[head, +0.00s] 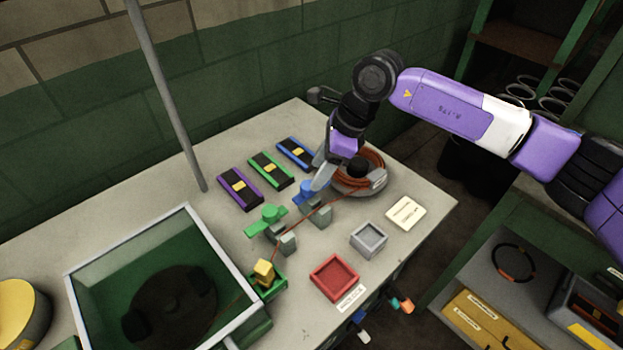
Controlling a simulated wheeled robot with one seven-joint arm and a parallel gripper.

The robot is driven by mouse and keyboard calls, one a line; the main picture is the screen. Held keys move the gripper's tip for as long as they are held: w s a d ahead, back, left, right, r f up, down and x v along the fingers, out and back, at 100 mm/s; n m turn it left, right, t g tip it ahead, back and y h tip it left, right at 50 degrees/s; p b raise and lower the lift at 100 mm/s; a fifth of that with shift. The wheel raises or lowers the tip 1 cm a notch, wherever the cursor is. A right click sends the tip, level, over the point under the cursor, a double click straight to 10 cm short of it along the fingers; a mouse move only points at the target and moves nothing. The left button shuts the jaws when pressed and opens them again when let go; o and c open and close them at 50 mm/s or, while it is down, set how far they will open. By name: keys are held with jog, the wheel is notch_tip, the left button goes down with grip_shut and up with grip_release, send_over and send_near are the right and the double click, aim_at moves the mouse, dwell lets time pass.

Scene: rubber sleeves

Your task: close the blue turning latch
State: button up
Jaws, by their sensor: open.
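The blue turning latch (304,193) is a small blue handle on a grey block on the bench, to the right of a similar green latch (268,214). My gripper (320,181) points down right beside the blue latch, its pale grey fingertip over the latch's right end. The gap between the fingers is hard to see from this side, and nothing shows held in it. The gripper hides part of the blue latch, so contact and the latch's exact angle cannot be told.
A coil of orange cable (372,180) lies just right of my gripper. Purple (240,188), green (271,170) and blue (296,153) cases lie behind the latches.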

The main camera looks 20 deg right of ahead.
jog(key=shift+p+x, duration=0.4)
jog(key=shift+x, duration=2.1)
jog(key=shift+a, duration=0.1)
grip_shut()
